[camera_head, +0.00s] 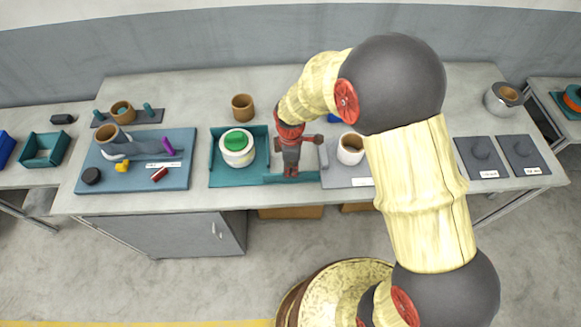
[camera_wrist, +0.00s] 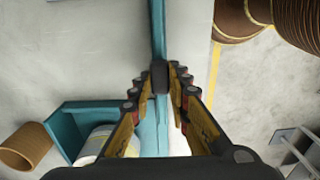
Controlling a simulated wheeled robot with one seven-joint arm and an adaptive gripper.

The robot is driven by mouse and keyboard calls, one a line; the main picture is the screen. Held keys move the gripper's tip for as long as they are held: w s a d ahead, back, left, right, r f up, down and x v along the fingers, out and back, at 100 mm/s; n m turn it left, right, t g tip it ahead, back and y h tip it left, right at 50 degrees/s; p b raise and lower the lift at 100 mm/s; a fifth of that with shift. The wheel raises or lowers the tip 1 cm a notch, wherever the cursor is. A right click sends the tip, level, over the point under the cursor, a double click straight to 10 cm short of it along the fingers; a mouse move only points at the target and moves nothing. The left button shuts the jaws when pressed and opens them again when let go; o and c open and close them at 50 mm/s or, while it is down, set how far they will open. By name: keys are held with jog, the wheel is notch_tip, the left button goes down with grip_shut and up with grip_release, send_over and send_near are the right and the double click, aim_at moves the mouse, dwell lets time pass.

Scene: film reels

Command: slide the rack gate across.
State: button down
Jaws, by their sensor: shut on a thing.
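The teal rack (camera_head: 216,172) stands near the front of the table, left of my gripper. A white can with a green top (camera_head: 238,146) sits in it. My gripper (camera_head: 290,174) is low at the right end of the rack. In the wrist view my fingertips (camera_wrist: 160,80) are closed on a small dark knob (camera_wrist: 159,73) on a narrow teal bar (camera_wrist: 158,30), which looks like the rack gate. The teal rack also shows in the wrist view (camera_wrist: 80,118) at lower left, with part of the can (camera_wrist: 95,143). My fingers hide part of the bar.
A grey board (camera_head: 340,178) with a white cup (camera_head: 350,150) stands close on the right. A brown cup (camera_head: 242,106) stands behind the rack. A blue-grey mat (camera_head: 130,178) with several small things lies on the left. The table's front edge is near.

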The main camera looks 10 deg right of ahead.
jog(key=a, duration=1.8)
jog(key=shift+w+a, duration=0.15)
jog(key=shift+w, duration=0.25)
jog(key=c, duration=1.8)
grip_release()
jog(key=shift+a, duration=0.2)
jog(key=shift+c, duration=0.2)
jog(key=shift+o, duration=0.8)
jog(key=shift+d, duration=0.1)
notch_tip(320, 180, up, 12)
